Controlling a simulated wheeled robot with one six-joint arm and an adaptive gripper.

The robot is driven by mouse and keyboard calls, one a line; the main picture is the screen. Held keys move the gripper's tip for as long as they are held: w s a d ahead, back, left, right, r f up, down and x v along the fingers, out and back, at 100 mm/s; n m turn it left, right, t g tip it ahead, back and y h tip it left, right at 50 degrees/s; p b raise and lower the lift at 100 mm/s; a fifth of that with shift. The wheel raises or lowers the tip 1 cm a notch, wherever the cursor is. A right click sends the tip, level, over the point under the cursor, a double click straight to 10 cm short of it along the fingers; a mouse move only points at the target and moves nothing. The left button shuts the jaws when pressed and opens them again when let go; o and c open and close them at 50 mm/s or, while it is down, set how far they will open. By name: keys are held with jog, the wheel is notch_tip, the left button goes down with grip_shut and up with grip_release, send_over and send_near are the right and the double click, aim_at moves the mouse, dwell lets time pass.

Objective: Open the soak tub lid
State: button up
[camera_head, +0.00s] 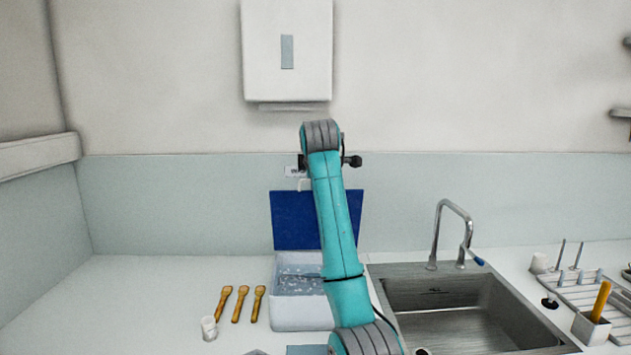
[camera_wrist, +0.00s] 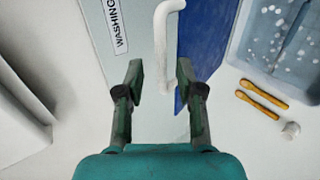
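The soak tub (camera_head: 300,316) stands on the counter left of the sink, with clear, bubbly water in it. Its blue lid (camera_head: 287,218) stands raised, roughly upright at the tub's rear edge. In the wrist view the lid (camera_wrist: 208,40) is edge-near beside a white bar handle (camera_wrist: 161,40). My gripper (camera_wrist: 160,78) is open, its two fingers apart on either side of the handle in the picture. No contact with the handle shows. In the head view my arm hides the gripper and part of the lid and tub.
Three wooden-handled tools (camera_head: 240,303) and a small white cup (camera_head: 209,328) lie left of the tub. The sink (camera_head: 450,310) with its tap (camera_head: 438,235) is to the right, then a rack (camera_head: 580,290). A white wall box (camera_head: 287,50) hangs above. The far left counter is clear.

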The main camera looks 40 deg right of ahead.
jog(key=v, duration=0.8)
jog(key=shift+s+a+r, duration=0.1)
jog(key=shift+s, duration=0.1)
